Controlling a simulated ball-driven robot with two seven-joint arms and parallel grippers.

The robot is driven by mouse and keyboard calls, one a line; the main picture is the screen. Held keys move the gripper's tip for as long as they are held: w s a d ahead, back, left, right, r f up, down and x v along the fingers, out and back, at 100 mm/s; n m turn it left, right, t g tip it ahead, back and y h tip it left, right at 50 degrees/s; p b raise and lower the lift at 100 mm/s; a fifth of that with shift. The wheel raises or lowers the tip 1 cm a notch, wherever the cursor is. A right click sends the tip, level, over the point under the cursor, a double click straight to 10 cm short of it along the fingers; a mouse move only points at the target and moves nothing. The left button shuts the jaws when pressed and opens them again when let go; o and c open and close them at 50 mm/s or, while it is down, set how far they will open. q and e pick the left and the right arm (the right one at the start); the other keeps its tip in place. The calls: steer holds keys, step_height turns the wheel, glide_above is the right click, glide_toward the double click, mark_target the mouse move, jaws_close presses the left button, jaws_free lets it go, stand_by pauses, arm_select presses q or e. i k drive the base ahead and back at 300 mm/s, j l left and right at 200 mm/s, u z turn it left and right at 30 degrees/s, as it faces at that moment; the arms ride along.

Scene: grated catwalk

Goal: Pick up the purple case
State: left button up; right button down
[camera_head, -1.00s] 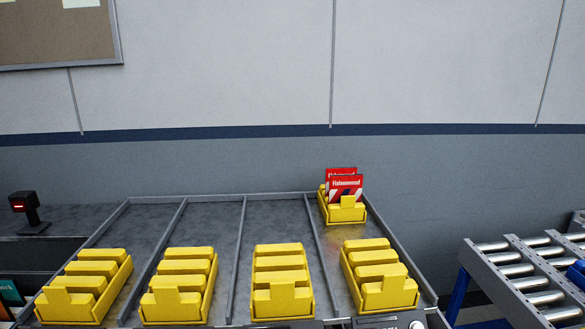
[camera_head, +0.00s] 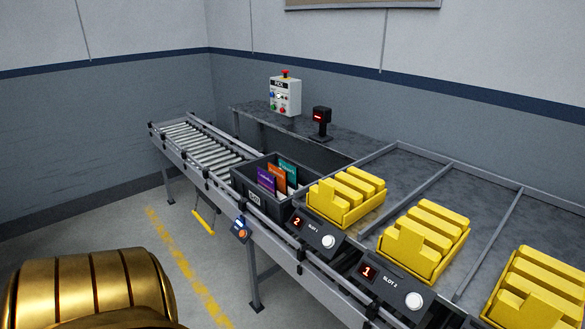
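The purple case (camera_head: 266,180) stands upright in a dark grey crate (camera_head: 262,203) on the conveyor. It is the front-left one of a row; an orange case (camera_head: 277,178) and a teal case (camera_head: 288,170) stand behind it to the right. The lower parts of the cases are hidden by the crate's wall. A gold part of my own body fills the lower left corner. Neither gripper shows in the view.
A roller conveyor (camera_head: 196,143) runs to the back left. Yellow slotted holders (camera_head: 346,196) stand on the sloped table to the right, behind slot panels (camera_head: 318,233). A control box (camera_head: 285,96) and a scanner (camera_head: 321,121) stand behind. Floor at left is clear.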

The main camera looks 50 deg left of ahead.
mark_target(267, 181)
steer(key=u, duration=1.9)
steer(key=i+j, duration=0.3)
